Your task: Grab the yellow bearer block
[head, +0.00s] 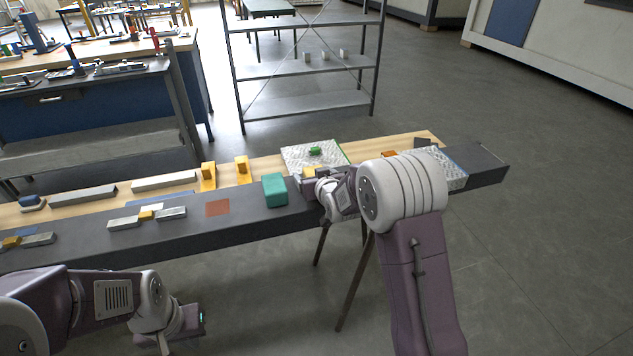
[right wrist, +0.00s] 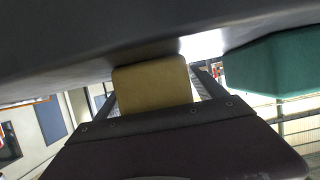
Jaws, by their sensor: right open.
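A yellow block (head: 309,172) sits on the dark bench beam, partly hidden behind my right gripper (head: 303,184). In the right wrist view the yellow block (right wrist: 152,84) lies between the two dark fingers of my right gripper (right wrist: 156,92). The gripper is open, with one finger at each side of the block; I cannot tell whether they touch it. My left gripper (head: 198,322) hangs low in front of the bench, away from any block; its jaws are too unclear to read.
A teal block (head: 274,190) stands just left of the right gripper and shows in the right wrist view (right wrist: 275,62). A white textured pad (head: 296,156) with a green piece (head: 315,151) lies behind. Other yellow pieces (head: 242,170) stand further left along the bench.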

